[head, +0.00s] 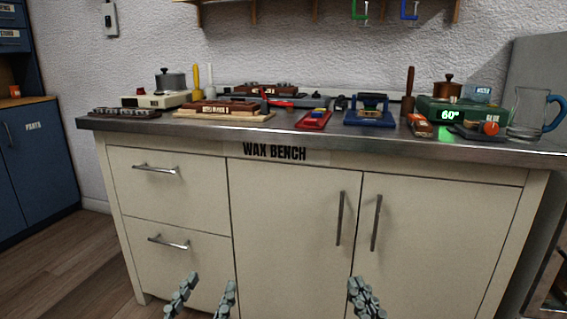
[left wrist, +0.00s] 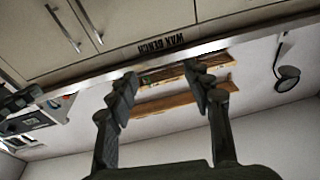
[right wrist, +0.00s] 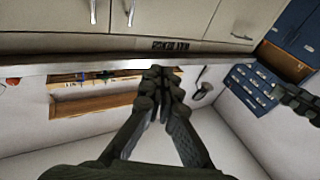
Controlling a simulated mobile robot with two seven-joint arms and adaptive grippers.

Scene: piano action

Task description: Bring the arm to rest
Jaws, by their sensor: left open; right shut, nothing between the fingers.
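My left gripper (head: 206,296) shows at the bottom of the head view, in front of the cabinet doors and drawers. Its fingers are spread with nothing between them; the left wrist view shows the same gap (left wrist: 160,85). My right gripper (head: 364,297) is at the bottom right of centre in the head view. Its fingers are together and empty, as the right wrist view also shows (right wrist: 161,82). Both grippers are apart from the bench and lower than its top. Most of both arms is out of the head view.
The wax bench (head: 290,215) stands ahead, with drawers at left and two doors with upright handles (head: 340,218). Its metal top (head: 150,125) carries several tools, a green heater reading 60 (head: 450,114) and a glass jug (head: 527,112). A blue cabinet (head: 35,165) stands at left; wooden floor is clear there.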

